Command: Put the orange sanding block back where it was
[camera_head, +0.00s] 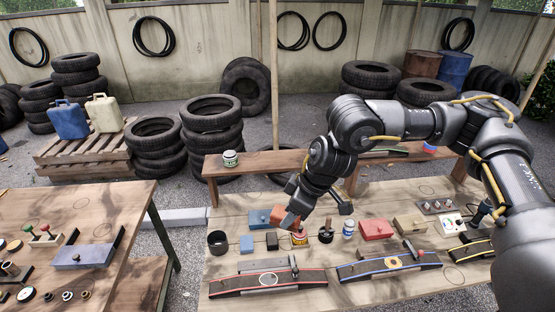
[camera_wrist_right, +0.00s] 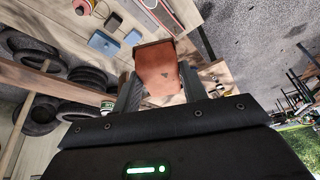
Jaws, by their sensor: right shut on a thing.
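The orange sanding block (camera_wrist_right: 158,72) is between the fingers of my right gripper (camera_wrist_right: 155,92), which is shut on it. In the head view the orange block (camera_head: 279,215) shows beside the gripper (camera_head: 286,217), over the back of the workbench, right of a blue box. The gripper partly hides it. I cannot tell from the head view whether its underside touches the bench. My left gripper is in neither view.
A blue box (camera_head: 259,218), a small blue block (camera_head: 246,243), a black block (camera_head: 271,240) and a dark cup (camera_head: 217,242) stand near. A raised wooden shelf (camera_head: 262,163) runs behind, with a jar (camera_head: 230,158). Red-edged track (camera_head: 230,287) lies in front.

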